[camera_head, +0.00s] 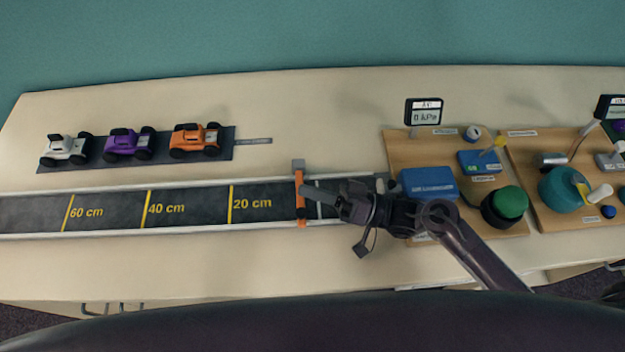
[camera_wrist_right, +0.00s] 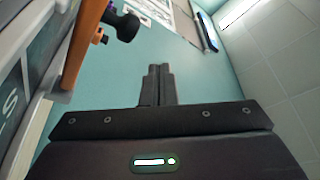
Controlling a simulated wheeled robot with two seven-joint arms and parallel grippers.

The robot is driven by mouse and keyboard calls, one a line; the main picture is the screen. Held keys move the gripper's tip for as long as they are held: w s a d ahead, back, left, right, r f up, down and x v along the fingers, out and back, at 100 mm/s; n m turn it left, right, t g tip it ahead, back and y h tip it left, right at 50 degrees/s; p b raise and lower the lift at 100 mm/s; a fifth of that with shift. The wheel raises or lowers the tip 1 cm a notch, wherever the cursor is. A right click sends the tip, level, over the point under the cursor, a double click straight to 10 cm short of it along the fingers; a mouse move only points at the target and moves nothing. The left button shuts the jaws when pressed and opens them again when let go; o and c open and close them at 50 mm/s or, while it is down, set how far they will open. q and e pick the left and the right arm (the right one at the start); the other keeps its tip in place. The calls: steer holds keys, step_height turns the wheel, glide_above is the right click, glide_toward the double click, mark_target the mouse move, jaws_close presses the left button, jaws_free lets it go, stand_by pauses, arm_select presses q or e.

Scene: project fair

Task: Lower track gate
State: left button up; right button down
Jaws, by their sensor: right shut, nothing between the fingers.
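The track gate (camera_head: 299,190) is an orange bar at the right part of the dark track (camera_head: 190,206). In the head view it spans the track's width, with a grey block (camera_head: 298,165) at its far end; I cannot tell its exact height or tilt. In the right wrist view an orange bar (camera_wrist_right: 84,45) runs slantwise at the left. My right gripper (camera_head: 337,201) is shut and empty, over the track just right of the gate. Its fingers (camera_wrist_right: 155,85) are together in the wrist view, apart from the bar. My left gripper is not in view.
White (camera_head: 65,149), purple (camera_head: 129,144) and orange (camera_head: 196,140) toy cars stand on a dark strip behind the track. Right of the track, a wooden board (camera_head: 400,150) carries a blue box (camera_head: 428,184), a green button (camera_head: 509,203) and a small display (camera_head: 425,112). The table front is clear.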

steer(key=shift+s+f, duration=0.15)
steer(key=shift+f, duration=0.1)
stand_by(0.4)
